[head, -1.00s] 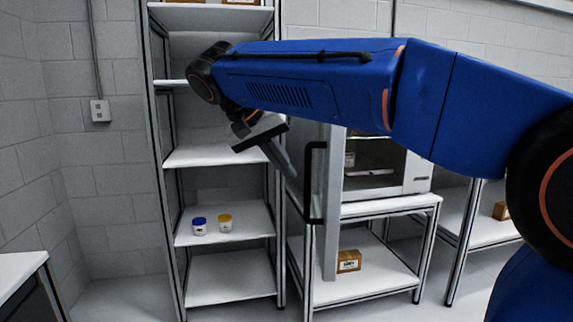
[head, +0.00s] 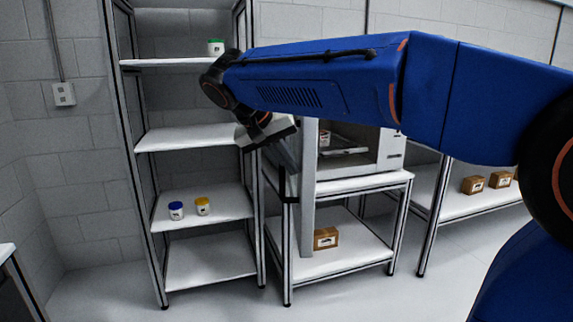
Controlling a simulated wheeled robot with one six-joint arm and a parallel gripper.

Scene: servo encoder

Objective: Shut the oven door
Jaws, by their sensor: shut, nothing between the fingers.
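The oven (head: 391,150) stands on the top of a low white table. Its front is open and its inside with a rack shows. The oven door (head: 308,210) stands open, seen nearly edge-on as a tall grey slab at the oven's left side. A dark handle (head: 290,187) sticks out from the door's left face. My gripper (head: 288,160) points down and right beside the door, its fingers shut and empty. The fingers overlap the handle's upper part in the picture; I cannot tell whether they touch it. My blue arm hides the oven's top and the door's upper part.
A shelf rack (head: 195,206) stands close on the left, with a blue-lidded jar (head: 176,211), a yellow-lidded jar (head: 203,206) and a green-lidded jar (head: 216,47). A carton (head: 326,238) lies on the table's lower shelf. Floor in front is clear.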

